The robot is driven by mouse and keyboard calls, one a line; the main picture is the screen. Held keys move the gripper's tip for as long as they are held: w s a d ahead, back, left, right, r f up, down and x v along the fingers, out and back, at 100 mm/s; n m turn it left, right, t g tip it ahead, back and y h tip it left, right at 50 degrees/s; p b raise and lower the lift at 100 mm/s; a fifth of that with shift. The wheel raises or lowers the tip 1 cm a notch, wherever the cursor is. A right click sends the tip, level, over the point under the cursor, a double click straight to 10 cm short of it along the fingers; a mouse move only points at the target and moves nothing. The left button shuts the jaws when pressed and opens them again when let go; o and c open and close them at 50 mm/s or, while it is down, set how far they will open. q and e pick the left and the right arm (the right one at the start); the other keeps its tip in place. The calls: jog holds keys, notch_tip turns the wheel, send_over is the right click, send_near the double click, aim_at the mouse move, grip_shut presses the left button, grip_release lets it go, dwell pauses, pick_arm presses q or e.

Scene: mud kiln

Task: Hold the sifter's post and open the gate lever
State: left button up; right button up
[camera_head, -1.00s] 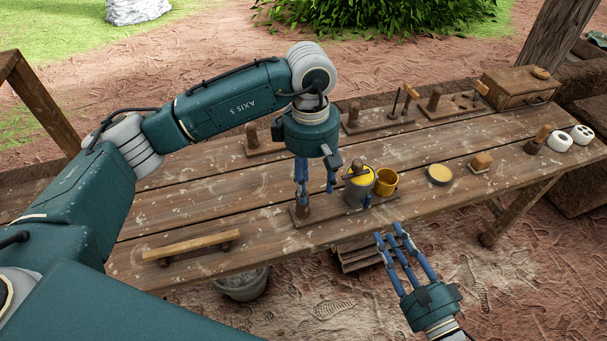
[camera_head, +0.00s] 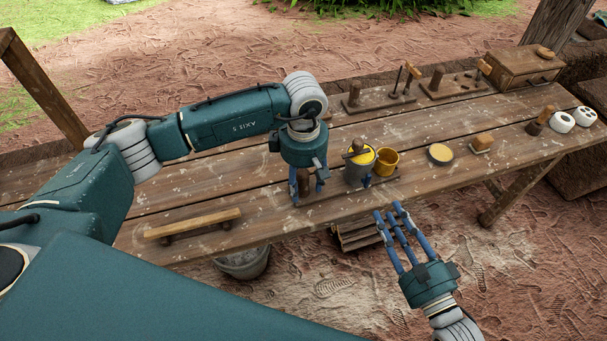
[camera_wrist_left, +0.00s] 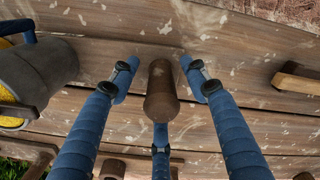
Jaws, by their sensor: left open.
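The sifter is a grey cylinder (camera_head: 357,172) with yellow inside and a dark wooden piece across its top. It also shows at the left of the left wrist view (camera_wrist_left: 40,70). Its brown wooden post (camera_head: 303,183) stands upright to its left. My left gripper (camera_head: 308,191) is open and points down, its blue fingers around the post. In the left wrist view the post (camera_wrist_left: 160,92) lies between the spread fingers, with visible gaps. A small blue part (camera_head: 366,181) shows low on the sifter's front; I cannot tell if it is the gate lever. My right gripper (camera_head: 391,212) is open and empty before the table.
A round yellow-topped dish (camera_head: 439,153) and a wooden block (camera_head: 482,143) lie further right. A wooden bar (camera_head: 192,224) lies at the front left. A wooden box (camera_head: 522,70) stands at the back right.

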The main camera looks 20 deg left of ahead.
pick_arm(q)
grip_shut()
dwell(0.6)
pick_arm(e)
grip_shut()
jog(key=shift+w+d+r+n+t+h, duration=0.1)
jog(key=shift+w+d+n+t+h, duration=0.3)
jog(key=shift+h, duration=0.5)
jog(key=shift+w+d+r+n+t+h, duration=0.15)
jog(key=shift+d+n+t+h, duration=0.3)
jog(key=shift+n+h, duration=0.4)
jog(key=shift+w+d+n+t+h, duration=0.3)
jog(key=shift+d+n+t+h, duration=0.15)
jog(key=shift+h, duration=0.5)
